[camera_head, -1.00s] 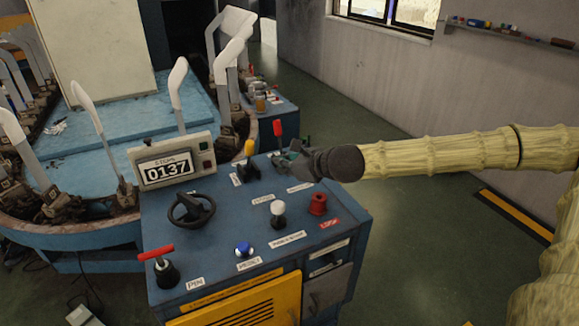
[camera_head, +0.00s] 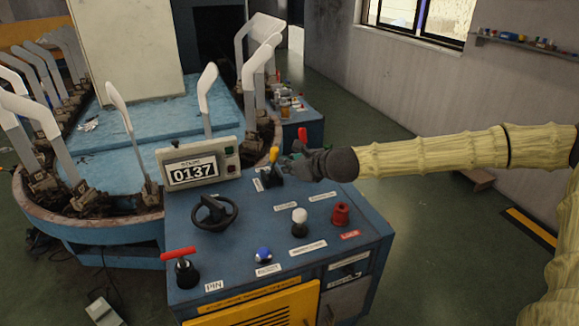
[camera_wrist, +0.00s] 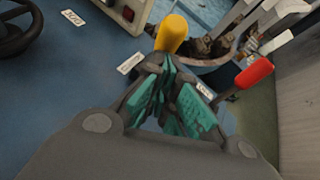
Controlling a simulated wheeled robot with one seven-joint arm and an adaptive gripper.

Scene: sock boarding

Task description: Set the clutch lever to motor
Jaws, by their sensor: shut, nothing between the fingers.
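A lever with a yellow handle (camera_head: 274,155) stands on a black base on the blue console's back right part. A second lever with a red handle (camera_head: 302,133) rises farther back and right. I cannot read which is the clutch lever. My gripper (camera_head: 289,164) is shut and empty, just right of the yellow lever, low over the console. In the wrist view its teal fingers (camera_wrist: 172,78) come together just below the yellow handle (camera_wrist: 172,34); I cannot tell whether they touch it. The red handle (camera_wrist: 254,73) is to their right. The yellow lever's base is hidden there.
The console (camera_head: 240,243) also carries a counter display (camera_head: 195,168), a black handwheel (camera_head: 214,212), a red T-handle pin (camera_head: 180,255), a blue button (camera_head: 263,254), a white knob (camera_head: 299,222) and a red knob (camera_head: 340,214). White sock forms (camera_head: 208,90) stand behind.

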